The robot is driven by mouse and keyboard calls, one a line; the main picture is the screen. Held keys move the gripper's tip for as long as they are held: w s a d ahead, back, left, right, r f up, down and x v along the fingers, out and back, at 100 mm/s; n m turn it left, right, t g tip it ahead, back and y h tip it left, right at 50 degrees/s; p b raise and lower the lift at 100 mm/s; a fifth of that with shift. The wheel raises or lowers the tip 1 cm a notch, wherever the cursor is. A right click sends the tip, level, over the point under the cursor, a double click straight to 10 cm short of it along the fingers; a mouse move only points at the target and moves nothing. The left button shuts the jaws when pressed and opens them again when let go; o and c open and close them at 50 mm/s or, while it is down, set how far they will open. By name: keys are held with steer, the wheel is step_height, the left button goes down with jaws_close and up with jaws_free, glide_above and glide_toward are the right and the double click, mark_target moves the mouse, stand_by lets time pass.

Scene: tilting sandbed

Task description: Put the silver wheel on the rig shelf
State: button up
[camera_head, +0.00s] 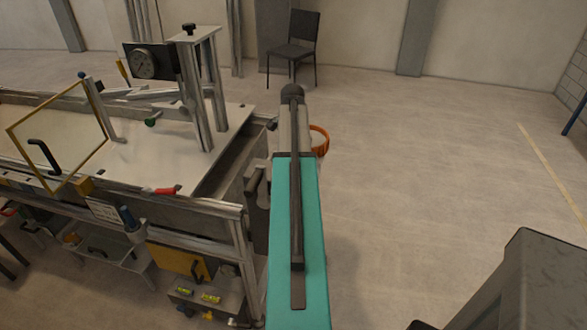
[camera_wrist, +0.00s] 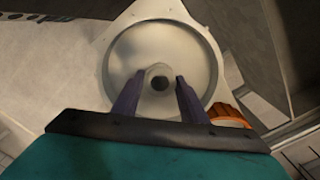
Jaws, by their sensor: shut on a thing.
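The silver wheel (camera_wrist: 122,62) fills the upper middle of the wrist view as a round pale disc with a raised rim and a central hub with a dark centre. My gripper (camera_wrist: 158,82) has its two dark fingers on either side of that hub and is shut on it. In the head view my teal arm hides the gripper and most or all of the wheel. The rig (camera_head: 232,112) stands to the left of my arm. A metal shelf (camera_head: 112,268) is low on its front side; I cannot tell whether it is the rig shelf meant.
An orange part (camera_wrist: 228,115) lies beside the wheel; an orange ring (camera_head: 319,140) shows just right of my arm. The rig carries a dial gauge (camera_head: 146,64) and a framed panel (camera_head: 62,130). A chair (camera_head: 295,45) stands behind.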

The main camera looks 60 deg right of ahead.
steer(key=shift+f+p, duration=0.4)
steer(key=shift+f, duration=1.4)
steer(key=o, duration=1.1)
step_height(320, 180, up, 12)
steer(key=shift+b, duration=1)
steer(key=shift+s, duration=0.1)
